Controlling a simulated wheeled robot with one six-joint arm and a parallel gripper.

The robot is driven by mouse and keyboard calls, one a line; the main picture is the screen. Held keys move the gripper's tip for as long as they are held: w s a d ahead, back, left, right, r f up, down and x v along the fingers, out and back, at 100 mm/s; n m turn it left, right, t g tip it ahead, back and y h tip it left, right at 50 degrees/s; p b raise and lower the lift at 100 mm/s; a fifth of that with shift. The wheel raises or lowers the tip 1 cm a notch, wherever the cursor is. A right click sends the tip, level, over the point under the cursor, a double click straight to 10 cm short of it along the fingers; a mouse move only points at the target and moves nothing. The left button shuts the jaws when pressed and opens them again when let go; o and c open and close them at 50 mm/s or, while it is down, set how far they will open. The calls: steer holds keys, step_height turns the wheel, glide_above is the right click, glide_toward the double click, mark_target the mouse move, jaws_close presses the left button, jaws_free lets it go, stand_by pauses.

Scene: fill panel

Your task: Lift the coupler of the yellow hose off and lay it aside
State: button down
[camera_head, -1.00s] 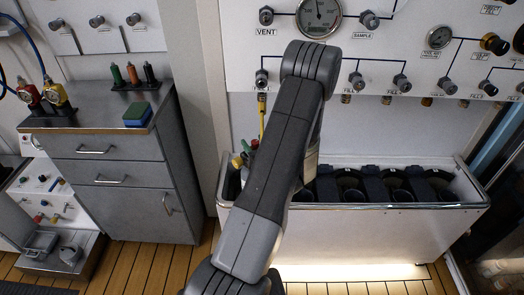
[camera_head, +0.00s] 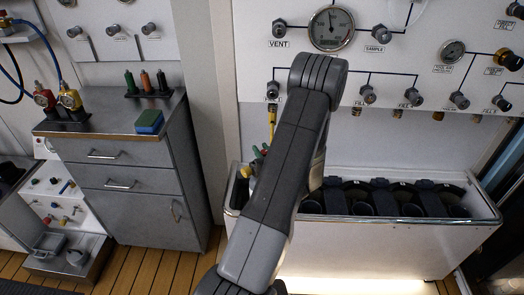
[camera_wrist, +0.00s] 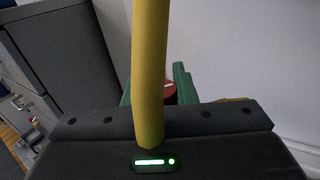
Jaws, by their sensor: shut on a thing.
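The yellow hose (camera_head: 271,122) hangs from the leftmost fill fitting on the wall panel, down toward the left end of the white trough. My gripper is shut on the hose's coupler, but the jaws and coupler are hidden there. A green part (camera_wrist: 184,82) with a dark red round piece (camera_wrist: 170,92) shows just behind the hose.
The white trough (camera_head: 390,240) holds several dark round-topped items. A grey cabinet (camera_head: 125,205) stands at left, with a blue and green sponge (camera_head: 149,121) and a rack of three coloured tools on its top. The cabinet top's front middle is bare.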

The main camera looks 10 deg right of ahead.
steer(key=shift+r+p, duration=1.15)
steer(key=shift+r, duration=1.35)
